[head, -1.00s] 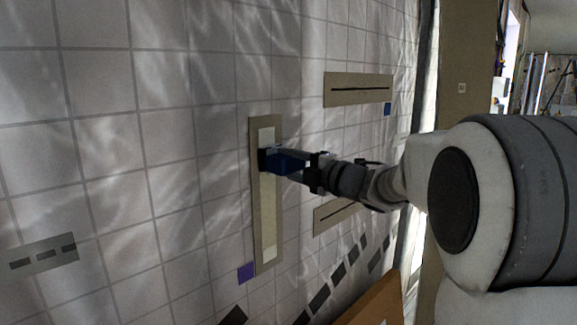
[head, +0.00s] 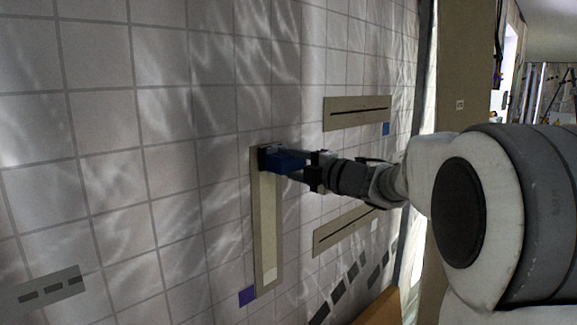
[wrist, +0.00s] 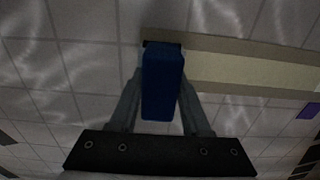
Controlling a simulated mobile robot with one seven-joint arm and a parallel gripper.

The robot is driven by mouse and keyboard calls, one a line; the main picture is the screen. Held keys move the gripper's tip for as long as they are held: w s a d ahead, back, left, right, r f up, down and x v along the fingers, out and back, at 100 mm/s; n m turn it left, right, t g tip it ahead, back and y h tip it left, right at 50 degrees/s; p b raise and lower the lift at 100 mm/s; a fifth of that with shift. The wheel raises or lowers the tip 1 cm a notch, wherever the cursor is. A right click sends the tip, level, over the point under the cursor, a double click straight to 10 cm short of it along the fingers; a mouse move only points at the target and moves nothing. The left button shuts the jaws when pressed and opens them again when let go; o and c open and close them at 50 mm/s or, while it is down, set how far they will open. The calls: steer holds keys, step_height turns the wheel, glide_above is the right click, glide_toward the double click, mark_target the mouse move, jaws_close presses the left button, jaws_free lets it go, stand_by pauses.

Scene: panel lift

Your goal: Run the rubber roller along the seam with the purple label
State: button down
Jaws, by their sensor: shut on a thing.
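The seam is a long upright tan panel with a pale inner strip (head: 266,225) on the tiled wall. A purple label (head: 247,296) sits beside its lower end. My gripper (head: 299,163) is shut on the blue handle of the roller (head: 286,160). The roller's dark head is against or very near the panel's top end; exact contact cannot be told. In the wrist view the blue roller (wrist: 162,85) stands between my fingers and hides its own head. The panel (wrist: 240,70) runs off to the right there, with the purple label (wrist: 308,111) near the right edge.
A tan panel with a dark slot (head: 357,112) and a blue label (head: 386,128) is at upper right. Another slotted panel (head: 342,231) lies below my arm. An orange-brown surface (head: 380,308) is at the bottom.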

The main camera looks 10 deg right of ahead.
step_height(320, 180, down, 36)
steer(key=b, duration=2.7)
steer(key=shift+r+b, duration=0.2)
steer(key=shift+b, duration=0.15)
stand_by(1.5)
steer(key=shift+a, duration=0.1)
steer(key=shift+v, duration=3)
steer(key=shift+v, duration=1.5)
